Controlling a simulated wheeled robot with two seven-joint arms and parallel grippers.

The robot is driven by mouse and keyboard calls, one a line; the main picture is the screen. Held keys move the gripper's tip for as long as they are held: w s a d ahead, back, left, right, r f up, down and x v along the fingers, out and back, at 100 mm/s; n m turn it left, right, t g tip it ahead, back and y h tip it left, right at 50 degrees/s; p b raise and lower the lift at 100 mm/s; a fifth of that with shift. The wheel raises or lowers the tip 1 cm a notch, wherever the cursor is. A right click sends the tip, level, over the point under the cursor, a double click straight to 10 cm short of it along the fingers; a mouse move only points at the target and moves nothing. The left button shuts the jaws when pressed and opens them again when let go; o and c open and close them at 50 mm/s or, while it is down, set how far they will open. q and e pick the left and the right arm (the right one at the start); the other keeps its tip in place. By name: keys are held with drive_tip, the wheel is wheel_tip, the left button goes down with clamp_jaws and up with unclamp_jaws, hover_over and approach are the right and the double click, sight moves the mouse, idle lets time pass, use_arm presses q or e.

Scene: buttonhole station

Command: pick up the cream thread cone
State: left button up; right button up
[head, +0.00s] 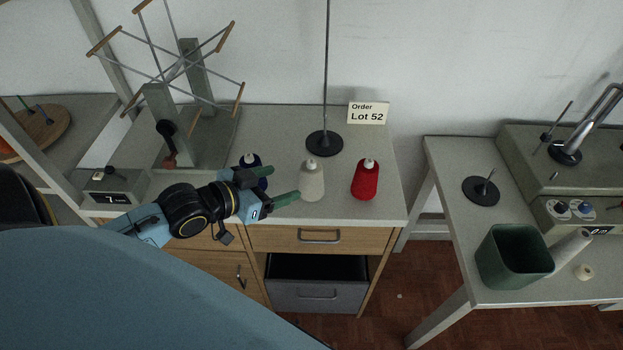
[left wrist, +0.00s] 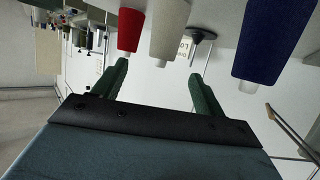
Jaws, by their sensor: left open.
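The cream thread cone (head: 312,181) stands upright on the grey worktop between a red cone (head: 365,181) and a blue cone (head: 250,162). My left gripper (head: 279,187) is open, with its green fingers pointing right. In the head view its fingers reach close to the cream cone and partly cover the blue one. In the left wrist view the cream cone (left wrist: 170,28) appears beyond the fingertips (left wrist: 158,78) and between them across the picture. Nothing is between the fingers. Whether a finger touches the cone cannot be told. My right gripper does not show.
A black-based rod stand (head: 324,143) and an "Order Lot 52" card (head: 368,113) stand behind the cones. A yarn winder (head: 180,125) is at the left. A drawer (head: 317,284) is open below. A side table at right holds a green bin (head: 512,257).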

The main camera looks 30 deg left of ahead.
sight(305, 175)
use_arm(q)
drive_tip(key=x, duration=0.7)
drive_tip(key=shift+w, duration=0.35)
drive_tip(key=shift+a+x, duration=0.15)
drive_tip(key=shift+x, duration=1.2)
drive_tip(key=shift+a+x, duration=0.1)
drive_tip(key=shift+x, duration=1.25)
drive_tip(key=shift+r, duration=0.15)
drive_tip(key=shift+c, duration=0.4)
drive_tip(key=c, duration=1)
drive_tip(key=shift+w, duration=0.1)
